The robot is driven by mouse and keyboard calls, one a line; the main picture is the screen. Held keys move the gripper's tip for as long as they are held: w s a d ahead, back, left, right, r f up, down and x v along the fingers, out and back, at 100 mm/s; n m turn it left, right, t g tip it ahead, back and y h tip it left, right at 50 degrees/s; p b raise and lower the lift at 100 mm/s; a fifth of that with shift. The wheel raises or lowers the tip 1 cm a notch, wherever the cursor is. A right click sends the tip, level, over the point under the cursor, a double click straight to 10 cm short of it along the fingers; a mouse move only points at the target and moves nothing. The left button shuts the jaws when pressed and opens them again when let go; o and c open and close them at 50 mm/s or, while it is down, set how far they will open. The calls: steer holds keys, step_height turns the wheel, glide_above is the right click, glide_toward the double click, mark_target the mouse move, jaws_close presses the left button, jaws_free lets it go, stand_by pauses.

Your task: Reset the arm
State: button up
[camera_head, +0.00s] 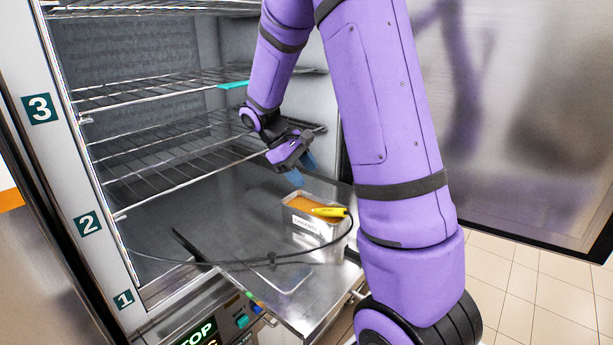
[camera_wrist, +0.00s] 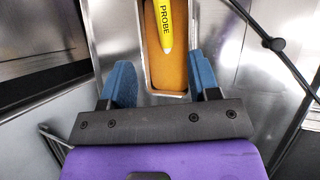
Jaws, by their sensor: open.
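My gripper (camera_head: 299,170) is at the end of my purple arm, above and behind a metal pan in the head view. Its two blue fingers are apart with nothing between them; they also show in the wrist view (camera_wrist: 164,85). The metal pan (camera_head: 304,230) holds an orange-brown filling and has a white label on its front. A yellow probe (camera_head: 328,212) lies across the pan's top; in the wrist view the probe (camera_wrist: 165,22) reads "PROBE" and lies beyond the fingertips, apart from them.
The pan stands on a metal shelf (camera_head: 240,280) in front of the open freezer. A black cable (camera_head: 190,262) loops across the shelf. An open metal door (camera_head: 530,110) stands at right.

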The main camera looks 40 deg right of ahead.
stand_by(0.7)
steer(key=s+a+r+m+t+y, duration=0.1)
steer(key=s+a+r+t+y, duration=0.1)
steer(key=s+a+r+t, duration=0.3)
steer(key=s+a+r+m+t+y, duration=0.1)
steer(key=s+a+r+t, duration=0.4)
steer(key=s+a+r, duration=0.5)
steer(key=shift+s+a+r+m+t+y, duration=0.35)
steer(key=shift+s+a+y, duration=0.6)
steer(key=shift+s, duration=1.85)
steer(key=shift+a+h, duration=0.2)
steer(key=shift+h, duration=0.05)
